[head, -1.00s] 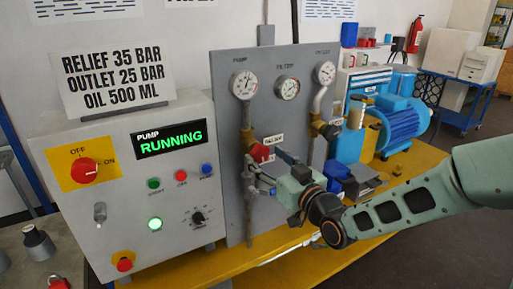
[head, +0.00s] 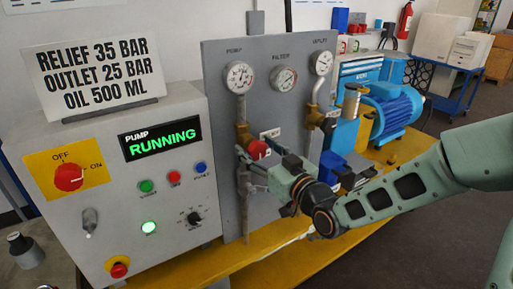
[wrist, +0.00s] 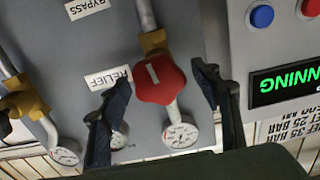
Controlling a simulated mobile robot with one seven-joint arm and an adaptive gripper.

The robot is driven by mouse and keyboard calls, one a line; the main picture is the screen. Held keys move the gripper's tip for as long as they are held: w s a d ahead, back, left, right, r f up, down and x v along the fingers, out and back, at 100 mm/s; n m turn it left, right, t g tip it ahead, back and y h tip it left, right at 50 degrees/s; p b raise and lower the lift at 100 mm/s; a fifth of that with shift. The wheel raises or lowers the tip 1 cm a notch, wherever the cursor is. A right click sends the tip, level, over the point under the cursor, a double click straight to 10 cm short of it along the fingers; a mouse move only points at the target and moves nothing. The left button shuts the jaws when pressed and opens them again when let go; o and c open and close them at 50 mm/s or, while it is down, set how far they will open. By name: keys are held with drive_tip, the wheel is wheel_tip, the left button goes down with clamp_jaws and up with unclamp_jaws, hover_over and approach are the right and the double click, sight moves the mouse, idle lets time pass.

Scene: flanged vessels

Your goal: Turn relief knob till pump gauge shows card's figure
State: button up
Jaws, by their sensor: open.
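The card (head: 95,75) reads relief 35 bar, outlet 25 bar, oil 500 ml. The pump gauge (head: 240,76) is the left round dial on the grey panel; its needle is too small to read surely. The red relief knob (head: 258,149) sits on a brass valve below it. In the wrist view the red knob (wrist: 160,84) lies between the two dark fingers of my gripper (wrist: 162,76). The fingers are open, with a gap visible on each side of the knob. The pump gauge (wrist: 180,135) also shows there, upside down.
The filter gauge (head: 283,78) and outlet gauge (head: 321,63) are right of the pump gauge. The control box (head: 120,200) with its lit RUNNING display (head: 162,139) stands left of the panel. A blue motor (head: 392,110) is at the right.

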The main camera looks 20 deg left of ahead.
drive_tip(key=c, duration=1.2)
drive_tip(key=shift+m, duration=0.5)
drive_tip(key=o, duration=1.2)
